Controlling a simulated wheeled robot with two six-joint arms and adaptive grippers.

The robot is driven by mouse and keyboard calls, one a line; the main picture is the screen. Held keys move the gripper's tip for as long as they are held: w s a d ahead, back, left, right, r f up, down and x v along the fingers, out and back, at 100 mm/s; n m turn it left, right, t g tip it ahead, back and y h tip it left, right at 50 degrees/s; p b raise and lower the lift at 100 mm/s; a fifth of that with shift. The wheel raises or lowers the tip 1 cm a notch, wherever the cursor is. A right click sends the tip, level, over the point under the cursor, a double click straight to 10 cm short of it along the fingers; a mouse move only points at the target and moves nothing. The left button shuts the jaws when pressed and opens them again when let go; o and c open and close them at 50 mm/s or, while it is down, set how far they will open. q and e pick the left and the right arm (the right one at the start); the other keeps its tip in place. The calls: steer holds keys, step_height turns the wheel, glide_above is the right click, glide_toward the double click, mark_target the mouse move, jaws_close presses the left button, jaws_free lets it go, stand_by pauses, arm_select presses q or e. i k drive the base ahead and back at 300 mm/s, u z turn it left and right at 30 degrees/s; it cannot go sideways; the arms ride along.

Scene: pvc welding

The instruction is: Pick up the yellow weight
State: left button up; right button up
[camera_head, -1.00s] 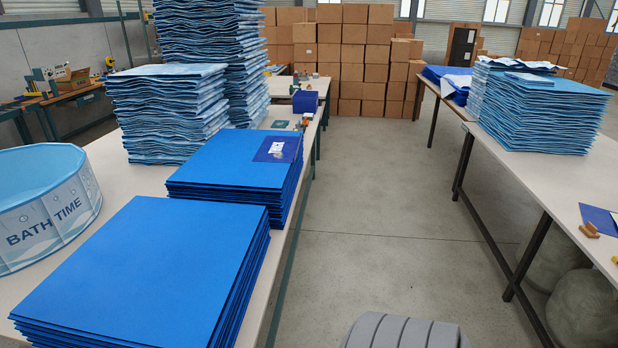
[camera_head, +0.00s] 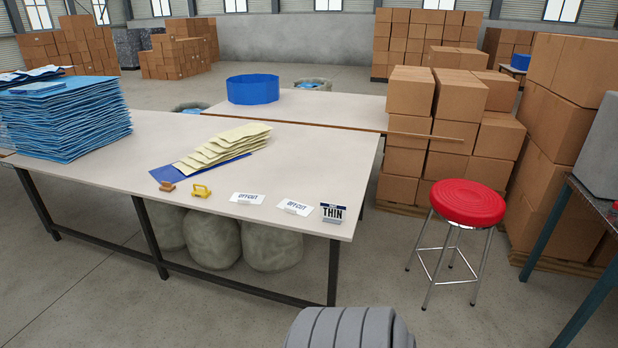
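The yellow weight (camera_head: 201,191) is a small yellow block with a handle. It sits near the front edge of the pale table (camera_head: 300,170). A small brown block (camera_head: 167,187) lies just left of it. A blue sheet (camera_head: 167,174) with a fanned stack of cream sheets (camera_head: 225,146) lies behind them. Neither of my grippers is in view.
A blue stack (camera_head: 65,122) is at the left. A red stool (camera_head: 467,202) and cardboard boxes (camera_head: 408,140) are at the right. The floor in front is clear.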

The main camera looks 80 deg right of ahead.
mark_target(198, 192)
steer(key=z, duration=1.9)
steer(key=i, duration=1.2)
steer(key=z, duration=0.5)
steer(key=i, duration=0.75)
steer(key=z, duration=0.15)
